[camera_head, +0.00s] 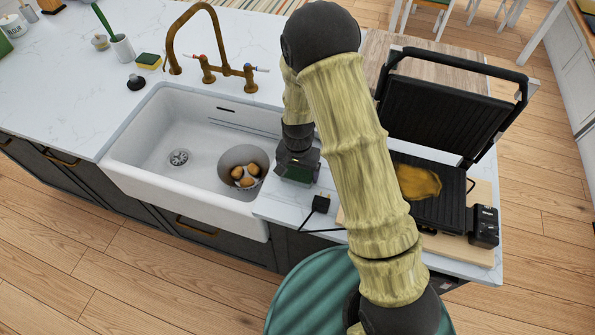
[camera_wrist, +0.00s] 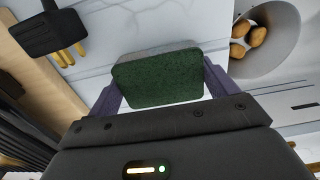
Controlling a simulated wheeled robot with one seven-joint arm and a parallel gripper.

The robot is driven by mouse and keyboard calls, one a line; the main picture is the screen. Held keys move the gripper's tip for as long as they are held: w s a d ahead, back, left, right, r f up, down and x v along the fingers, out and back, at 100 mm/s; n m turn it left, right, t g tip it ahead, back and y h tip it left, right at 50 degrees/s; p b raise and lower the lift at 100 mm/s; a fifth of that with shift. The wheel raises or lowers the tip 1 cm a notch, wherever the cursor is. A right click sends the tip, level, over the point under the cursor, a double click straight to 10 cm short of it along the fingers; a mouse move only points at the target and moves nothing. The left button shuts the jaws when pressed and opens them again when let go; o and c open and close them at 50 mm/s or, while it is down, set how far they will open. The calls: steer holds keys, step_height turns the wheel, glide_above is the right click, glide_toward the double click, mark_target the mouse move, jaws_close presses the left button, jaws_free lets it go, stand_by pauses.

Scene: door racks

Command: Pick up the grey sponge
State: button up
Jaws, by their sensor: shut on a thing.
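The grey sponge (camera_wrist: 155,78) has a dark green face toward the wrist camera and a strip of grey along its far edge. My gripper (camera_wrist: 158,85) is shut on it, with one purple finger on each side of it. In the head view, my gripper (camera_head: 297,172) is over the counter strip right of the sink, and the sponge shows there only as a small dark green patch. I cannot tell whether the sponge touches the counter.
The white sink (camera_head: 140,140) holds a grey bowl (camera_head: 232,157) with brown potato-like items. A black plug (camera_head: 321,203) lies close by. An open grill (camera_head: 440,205) stands right. A yellow-green sponge (camera_head: 149,61) and brass tap (camera_head: 205,70) are at the back.

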mark_target(298, 171)
step_height(298, 171, up, 10)
steer(key=shift+f+b, duration=0.15)
steer(key=shift+b, duration=0.85)
steer(key=shift+o, duration=0.6)
steer(key=shift+c, duration=0.2)
